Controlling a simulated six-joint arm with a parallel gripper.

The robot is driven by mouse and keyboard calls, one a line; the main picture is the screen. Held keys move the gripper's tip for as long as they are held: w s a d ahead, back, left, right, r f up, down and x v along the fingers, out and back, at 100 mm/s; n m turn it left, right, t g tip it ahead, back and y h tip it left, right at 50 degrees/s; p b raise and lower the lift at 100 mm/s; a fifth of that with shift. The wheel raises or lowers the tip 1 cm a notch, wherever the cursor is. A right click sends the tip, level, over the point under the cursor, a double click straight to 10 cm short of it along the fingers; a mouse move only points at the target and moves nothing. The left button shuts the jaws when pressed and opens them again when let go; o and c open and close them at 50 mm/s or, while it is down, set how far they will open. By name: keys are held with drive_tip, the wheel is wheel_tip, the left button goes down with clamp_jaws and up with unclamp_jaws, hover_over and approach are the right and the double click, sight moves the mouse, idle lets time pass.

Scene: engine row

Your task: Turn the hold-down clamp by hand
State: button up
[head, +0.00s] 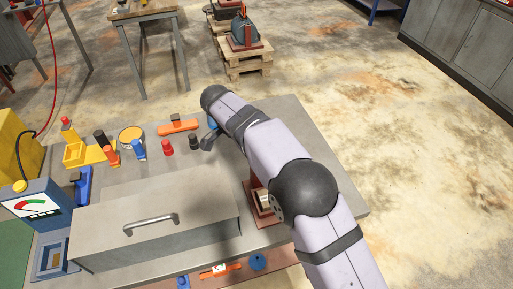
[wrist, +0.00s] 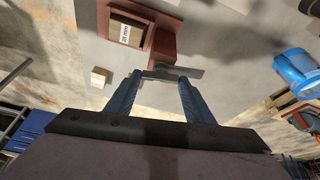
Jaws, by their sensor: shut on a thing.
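In the wrist view, the hold-down clamp (wrist: 190,71) appears as a flat grey metal bar beside a red-brown block (wrist: 165,46). My gripper (wrist: 163,77) has its two blue fingers apart, with their tips at the bar, and is shut on it. The exact contact is partly hidden by the fingertips. In the head view, my gripper (head: 212,124) shows only as a bit of blue by the far end of my arm. My arm covers part of the bench, and I cannot make out the clamp there.
A red-brown holder (wrist: 112,30) with a labelled insert lies beside the block. In the head view, a grey box with a handle (head: 155,215), a gauge unit (head: 38,208), an orange clamp-like piece (head: 178,127) and several coloured pegs crowd the bench (head: 300,115). Open floor lies to the right.

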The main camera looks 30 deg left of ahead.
drive_tip(key=shift+w+a+r+m+h+p, duration=0.15)
drive_tip(key=shift+r+m+h+p, duration=0.35)
drive_tip(key=shift+m+p, duration=0.55)
drive_tip(key=m+g+p, duration=0.1)
drive_tip(key=m+p, duration=0.1)
drive_tip(key=p, duration=0.2)
drive_tip(key=shift+w+f, duration=0.1)
drive_tip(key=shift+m+h+p, duration=0.3)
drive_tip(key=shift+m+p, duration=0.15)
drive_tip(key=shift+p, duration=0.2)
drive_tip(key=o, duration=1.5)
drive_tip(key=shift+f, duration=0.1)
drive_tip(key=shift+f, duration=0.1)
